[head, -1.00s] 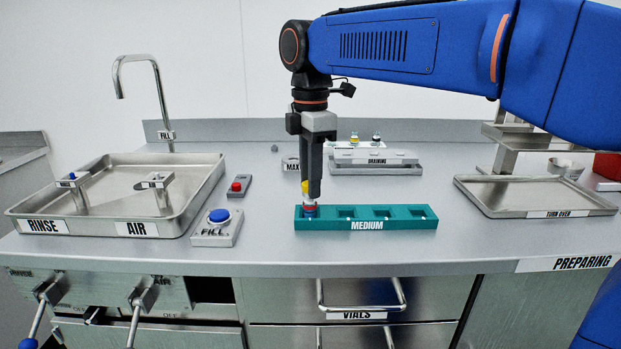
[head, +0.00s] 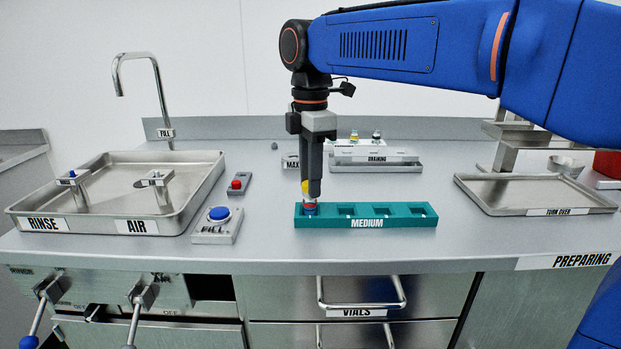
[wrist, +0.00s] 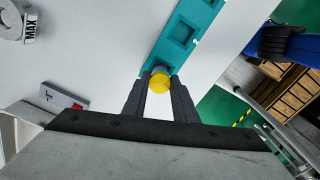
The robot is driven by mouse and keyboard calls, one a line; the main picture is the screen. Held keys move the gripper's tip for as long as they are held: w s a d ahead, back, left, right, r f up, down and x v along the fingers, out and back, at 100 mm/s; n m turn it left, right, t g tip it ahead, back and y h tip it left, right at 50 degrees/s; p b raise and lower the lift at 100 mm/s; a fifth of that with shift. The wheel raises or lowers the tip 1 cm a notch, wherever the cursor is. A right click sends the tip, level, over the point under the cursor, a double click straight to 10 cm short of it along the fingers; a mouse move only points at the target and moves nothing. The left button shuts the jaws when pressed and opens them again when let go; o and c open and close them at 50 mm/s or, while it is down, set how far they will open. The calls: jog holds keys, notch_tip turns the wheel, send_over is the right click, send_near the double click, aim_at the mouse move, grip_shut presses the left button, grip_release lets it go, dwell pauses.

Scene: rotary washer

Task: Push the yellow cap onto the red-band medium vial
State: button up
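The yellow cap (head: 304,187) sits at the top of the red-band vial (head: 309,209), which stands upright in the leftmost slot of the teal MEDIUM rack (head: 372,222). My gripper (head: 312,194) points straight down over that slot, with its fingertips around the cap. In the wrist view the cap (wrist: 160,82) is between the two fingertips, which appear to touch it on both sides. The fingers partly hide the cap in the head view, and I cannot tell whether it is fully seated. The cap hides most of the vial in the wrist view.
The rack's other slots are empty. A blue-button FILL box (head: 217,226) and a small red-button box (head: 239,184) stand left of the rack. The DRAINING stand (head: 375,156) is behind, and the TURN OVER tray (head: 535,193) is to the right.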

jog(key=o, duration=0.4)
jog(key=shift+r, duration=0.1)
